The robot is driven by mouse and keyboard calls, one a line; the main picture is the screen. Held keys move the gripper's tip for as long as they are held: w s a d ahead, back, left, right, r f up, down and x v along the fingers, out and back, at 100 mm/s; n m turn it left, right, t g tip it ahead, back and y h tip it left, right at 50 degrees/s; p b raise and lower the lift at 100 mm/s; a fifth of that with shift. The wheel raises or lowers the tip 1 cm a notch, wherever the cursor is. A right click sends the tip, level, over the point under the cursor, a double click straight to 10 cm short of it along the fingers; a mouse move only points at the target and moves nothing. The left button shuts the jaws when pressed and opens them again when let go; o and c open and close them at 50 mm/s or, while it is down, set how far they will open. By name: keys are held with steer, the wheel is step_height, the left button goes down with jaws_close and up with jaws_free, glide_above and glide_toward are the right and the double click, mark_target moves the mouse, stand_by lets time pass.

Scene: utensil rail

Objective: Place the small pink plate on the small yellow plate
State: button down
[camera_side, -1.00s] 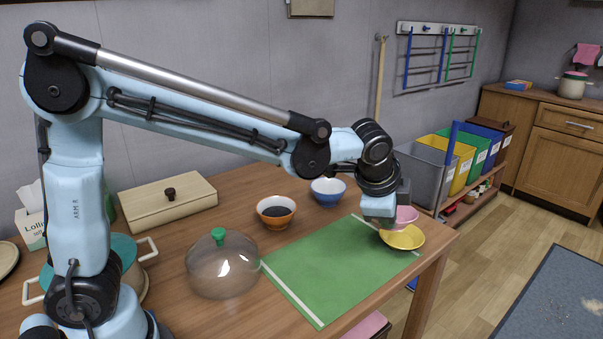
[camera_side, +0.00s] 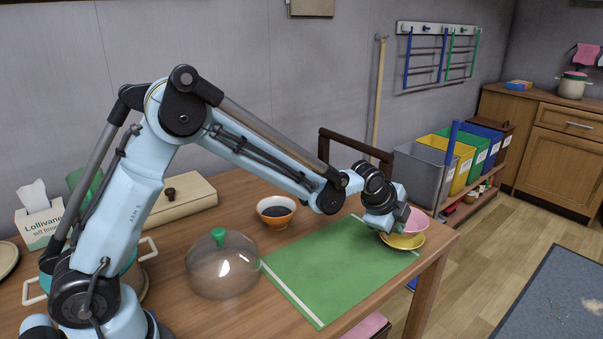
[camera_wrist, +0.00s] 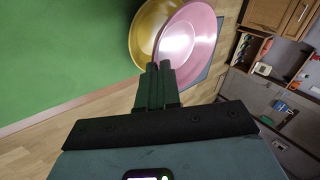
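The small pink plate (camera_side: 415,222) is at the right end of the green mat, above and partly over the small yellow plate (camera_side: 402,241). In the wrist view the pink plate (camera_wrist: 190,42) covers the right part of the yellow plate (camera_wrist: 146,24) and is off-centre to its right. My gripper (camera_wrist: 158,66) has its fingers close together at the pink plate's near rim, which they pinch. In the side view my gripper (camera_side: 402,222) partly hides both plates. Whether the pink plate touches the yellow one cannot be told.
The green mat (camera_side: 325,270) is otherwise clear. A clear dome with a green knob (camera_side: 222,268) stands left of it, and an orange bowl (camera_side: 276,212) behind it. The table's right edge is close to the plates. Coloured bins (camera_side: 455,160) stand beyond.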

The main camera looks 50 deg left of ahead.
steer(key=shift+a+f, duration=0.1)
steer(key=shift+f, duration=2.05)
steer(key=c, duration=1.3)
jaws_free()
steer(key=shift+c, duration=0.2)
steer(key=shift+r, duration=0.1)
steer(key=shift+s+r, duration=0.1)
steer(key=shift+r, duration=0.1)
steer(key=v, duration=1.1)
steer(key=s+a+r+n, duration=0.1)
steer(key=s+a+n, duration=0.2)
steer(key=s+n, duration=0.4)
steer(key=s+a+r+n, duration=0.1)
steer(key=s+a+n, duration=0.1)
steer(key=s+n, duration=0.6)
steer(key=s, duration=0.5)
steer(key=shift+a+r+n, duration=0.3)
steer(key=shift+a+r, duration=0.05)
steer(key=shift+a, duration=0.05)
